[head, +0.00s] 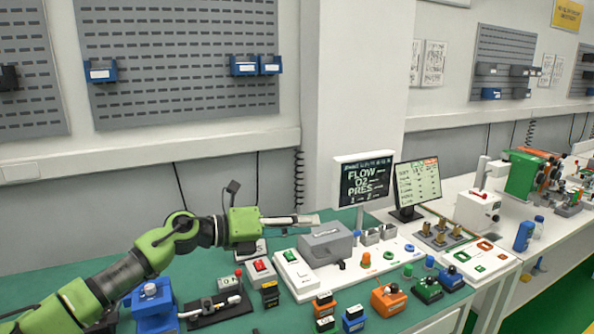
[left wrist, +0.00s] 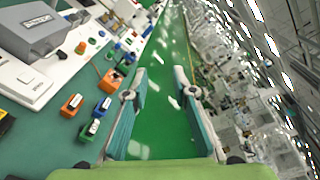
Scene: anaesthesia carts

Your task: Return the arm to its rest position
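My left arm (head: 128,272) is green and black and reaches in from the lower left in the head view. Its gripper (head: 312,219) points to the right above the back of the green bench, near the grey box-shaped device (head: 326,244). In the left wrist view the two fingers of the gripper (left wrist: 160,72) stand wide apart with nothing between them. Green floor shows beyond them. My right gripper is in neither view.
The bench (head: 52,290) carries a white panel (head: 300,274), a dark FLOW/O2/PRES screen (head: 366,182), a second monitor (head: 418,186), and several small orange, blue and green blocks. A wall with pegboards (head: 180,50) stands behind. Bare bench top lies at the left.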

